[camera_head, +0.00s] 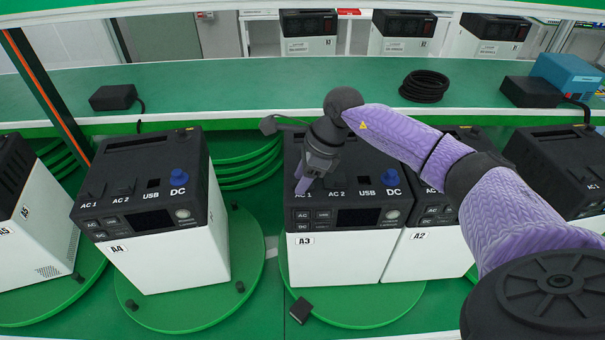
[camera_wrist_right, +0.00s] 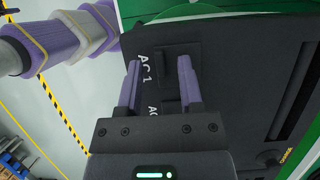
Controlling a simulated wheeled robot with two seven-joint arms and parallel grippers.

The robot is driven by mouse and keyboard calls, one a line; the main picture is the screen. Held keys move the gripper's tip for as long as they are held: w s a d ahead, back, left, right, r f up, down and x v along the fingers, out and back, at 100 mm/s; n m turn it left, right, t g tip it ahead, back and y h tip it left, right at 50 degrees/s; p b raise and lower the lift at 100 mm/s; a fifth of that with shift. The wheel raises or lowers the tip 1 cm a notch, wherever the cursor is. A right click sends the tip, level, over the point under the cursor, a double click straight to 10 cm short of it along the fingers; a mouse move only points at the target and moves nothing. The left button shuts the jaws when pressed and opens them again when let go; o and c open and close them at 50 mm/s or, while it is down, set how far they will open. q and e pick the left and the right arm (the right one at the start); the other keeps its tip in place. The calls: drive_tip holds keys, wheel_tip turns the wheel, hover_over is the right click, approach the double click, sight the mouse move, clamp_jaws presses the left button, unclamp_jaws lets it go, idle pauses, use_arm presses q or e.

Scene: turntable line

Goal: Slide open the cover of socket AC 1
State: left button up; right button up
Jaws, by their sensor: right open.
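The power station marked A3 (camera_head: 335,258) has a white body and a black top with AC 1, AC 2, USB and DC labels. My right gripper (camera_head: 304,186) points down over its AC 1 corner and hides most of that socket. In the right wrist view, the open fingers (camera_wrist_right: 158,64) lie on either side of the dark AC 1 cover (camera_wrist_right: 174,62), beside the white AC 1 label (camera_wrist_right: 144,70). I cannot tell whether they touch the cover. Part of the AC 2 label shows between the fingers. My left gripper is not in view.
Station A4 (camera_head: 165,255) stands on a green turntable (camera_head: 247,262) to the left. Station A2 (camera_head: 432,258) stands close on the right of A3. A small black block (camera_head: 300,310) lies in front. A coiled black cable (camera_head: 424,86) and black adapter (camera_head: 113,97) lie on the shelf behind.

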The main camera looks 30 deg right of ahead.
clamp_jaws()
drive_tip(key=shift+w+r, duration=0.1)
idle(1.2)
